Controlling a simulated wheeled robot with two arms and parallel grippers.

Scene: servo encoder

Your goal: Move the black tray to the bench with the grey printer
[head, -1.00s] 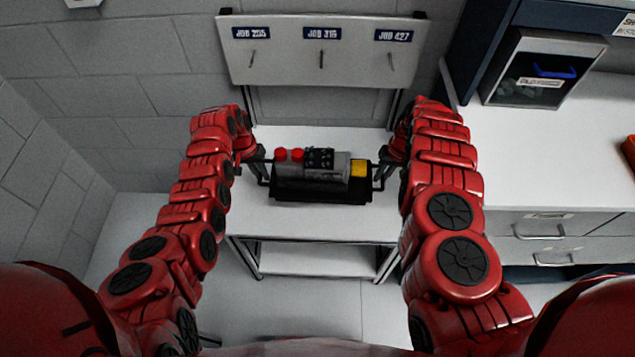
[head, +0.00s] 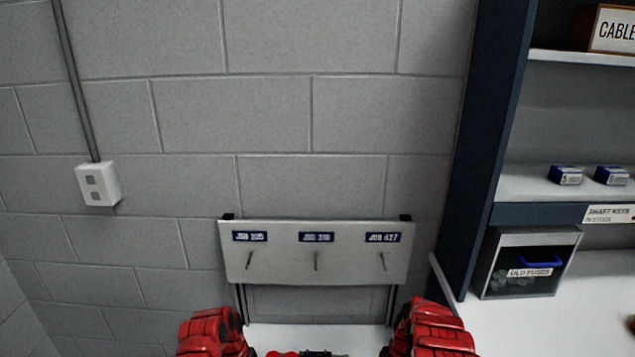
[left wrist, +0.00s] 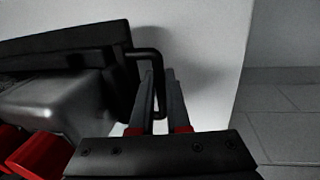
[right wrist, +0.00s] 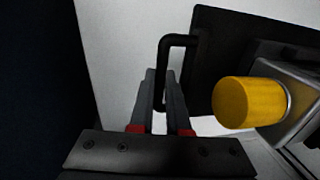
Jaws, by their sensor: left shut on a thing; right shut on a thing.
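The black tray shows in the left wrist view (left wrist: 60,47) and in the right wrist view (right wrist: 207,60), with a looped handle at each end. My left gripper (left wrist: 162,78) is shut on one handle, and my right gripper (right wrist: 161,77) is shut on the other. A grey metal unit (left wrist: 55,103) with red caps (left wrist: 38,155) lies in the tray; its yellow end (right wrist: 248,102) shows in the right wrist view. In the head view only the load's top edge shows, and the grippers are cut off or hidden. I cannot tell whether the tray touches the white bench. No grey printer is in view.
A hook board (head: 316,268) with job labels stands behind the white bench (head: 290,336). To the right is a dark blue shelf frame (head: 490,150) with an old-fuses bin (head: 525,262) over a white worktop (head: 560,312). A grey block wall (head: 230,115) closes the back.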

